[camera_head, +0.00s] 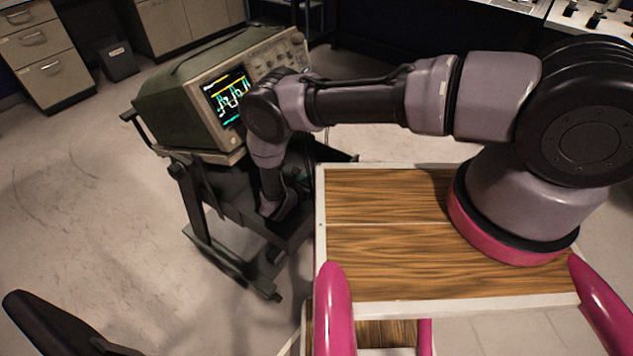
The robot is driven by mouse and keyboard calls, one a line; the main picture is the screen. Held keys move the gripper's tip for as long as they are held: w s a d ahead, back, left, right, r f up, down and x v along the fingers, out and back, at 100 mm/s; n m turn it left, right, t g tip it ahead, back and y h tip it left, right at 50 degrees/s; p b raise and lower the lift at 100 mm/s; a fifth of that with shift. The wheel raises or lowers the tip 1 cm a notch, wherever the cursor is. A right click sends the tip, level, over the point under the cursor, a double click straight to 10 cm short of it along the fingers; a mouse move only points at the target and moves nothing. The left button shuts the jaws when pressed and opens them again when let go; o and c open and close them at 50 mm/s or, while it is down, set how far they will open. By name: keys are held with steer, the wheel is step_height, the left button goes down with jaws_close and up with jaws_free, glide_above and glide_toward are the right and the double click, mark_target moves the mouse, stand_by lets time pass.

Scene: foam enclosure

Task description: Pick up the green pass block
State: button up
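I cannot make out the green pass block in the head view. My arm reaches left across the picture and bends down at the wrist beside a cart. The end of my arm, with my gripper (268,211), is low against the dark cart. Its fingers cannot be told apart from the dark parts there, so I cannot see whether it is open or shut or holds anything.
A green-cased oscilloscope (219,92) with a lit screen stands on a dark wheeled cart (232,262), close to my arm. Grey drawers (50,65) and a dark bin (118,60) stand at the back left. A black object (50,325) is at lower left. The left floor is mostly clear.

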jaws_close()
steer(key=shift+r, duration=0.15)
